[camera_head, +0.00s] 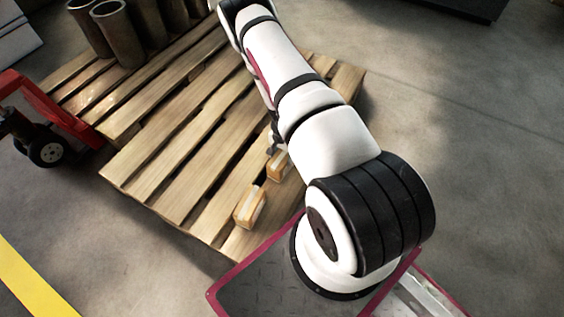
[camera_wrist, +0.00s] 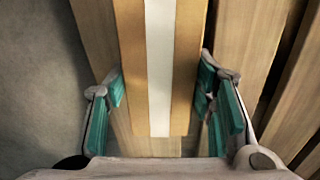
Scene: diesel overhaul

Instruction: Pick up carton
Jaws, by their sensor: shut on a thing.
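A small brown carton with a pale stripe (camera_head: 277,165) is at the front part of the wooden pallet, beside my gripper, which is mostly hidden behind my arm in the head view. In the wrist view the carton (camera_wrist: 185,60) stands between the two green-padded fingers of my gripper (camera_wrist: 163,92), which is shut on it. Its far end runs out of the top of the wrist view. A second similar carton (camera_head: 250,207) stands on the pallet nearer the front edge, apart from the held one. I cannot tell whether the held carton still touches the slats.
The slatted pallet (camera_head: 165,150) has gaps between its boards. Several dark metal cylinders (camera_head: 121,38) stand at its back left. A red pallet jack (camera_head: 62,118) with a wheel is at the left. Open grey floor (camera_head: 470,150) lies to the right.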

